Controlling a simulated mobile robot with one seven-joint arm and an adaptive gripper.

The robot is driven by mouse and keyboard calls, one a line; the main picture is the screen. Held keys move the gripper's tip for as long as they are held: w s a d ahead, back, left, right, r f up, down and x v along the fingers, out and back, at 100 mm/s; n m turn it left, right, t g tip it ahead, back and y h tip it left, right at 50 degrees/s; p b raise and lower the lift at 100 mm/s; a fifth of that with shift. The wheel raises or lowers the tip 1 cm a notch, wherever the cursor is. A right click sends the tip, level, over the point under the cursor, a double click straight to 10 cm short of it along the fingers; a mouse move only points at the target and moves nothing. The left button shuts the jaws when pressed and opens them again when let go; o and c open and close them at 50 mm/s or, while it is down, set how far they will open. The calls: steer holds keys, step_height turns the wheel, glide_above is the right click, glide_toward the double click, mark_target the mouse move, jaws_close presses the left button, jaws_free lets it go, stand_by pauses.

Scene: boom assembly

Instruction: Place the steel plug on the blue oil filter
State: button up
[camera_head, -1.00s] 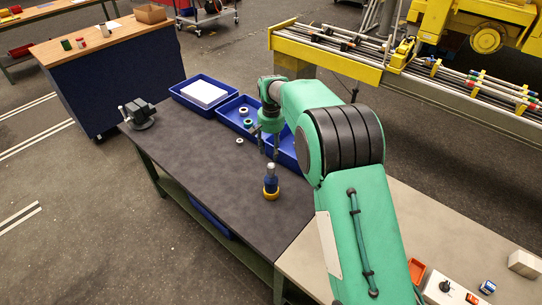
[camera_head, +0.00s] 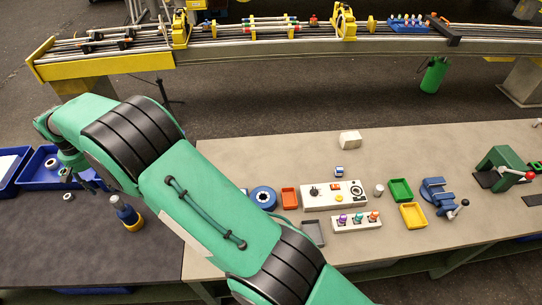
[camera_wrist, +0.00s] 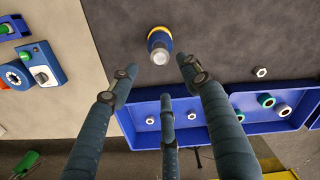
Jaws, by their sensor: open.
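The blue oil filter (camera_head: 131,218), with a yellow band, stands on the dark bench top. A grey, metal-looking piece (camera_head: 115,200), apparently the steel plug, sits at its top end. In the wrist view the filter (camera_wrist: 159,37) is seen from above, with the round silver plug (camera_wrist: 160,56) over it; I cannot tell how well it is seated. My gripper (camera_wrist: 160,75) has its three dark fingers spread, with nothing between them. In the head view my gripper (camera_head: 92,183) is left of the filter, apart from it and partly hidden by my arm.
Blue trays (camera_wrist: 262,108) holding rings and small round parts lie beside the filter. A loose metal ring (camera_head: 68,196) lies on the dark bench. The lighter bench holds a control box (camera_head: 334,194), small coloured trays and a blue vise (camera_head: 438,193). Bare bench surrounds the filter.

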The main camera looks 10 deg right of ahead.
steer(key=shift+r, duration=0.1)
steer(key=w+d+r+m+t, duration=0.1)
steer(key=w+d+r, duration=0.2)
steer(key=d+r, duration=0.65)
steer(key=w+d+r+m, duration=0.1)
steer(key=w+d+r, duration=0.3)
steer(key=d+r, duration=0.6)
steer(key=s+d+r+m+t, duration=0.1)
steer(key=s+d+r, duration=0.3)
steer(key=d, duration=0.7)
steer(key=s+d+r+y, duration=0.1)
steer(key=s+d+r, duration=0.1)
steer(key=d+r, duration=0.65)
steer(key=s+d+r+m+t, duration=0.1)
steer(key=s+d+r, duration=0.15)
steer(key=d, duration=1.05)
steer(key=s+d+f+m+t, duration=0.1)
steer(key=s+d+f, duration=0.1)
steer(key=s+d, duration=0.9)
steer(key=s+d+f+m+t+h, duration=0.1)
steer(key=s+d+f+m, duration=0.1)
steer(key=s+d, duration=1)
steer(key=s, duration=0.3)
steer(key=shift+f+t, duration=0.3)
steer(key=shift+f, duration=0.05)
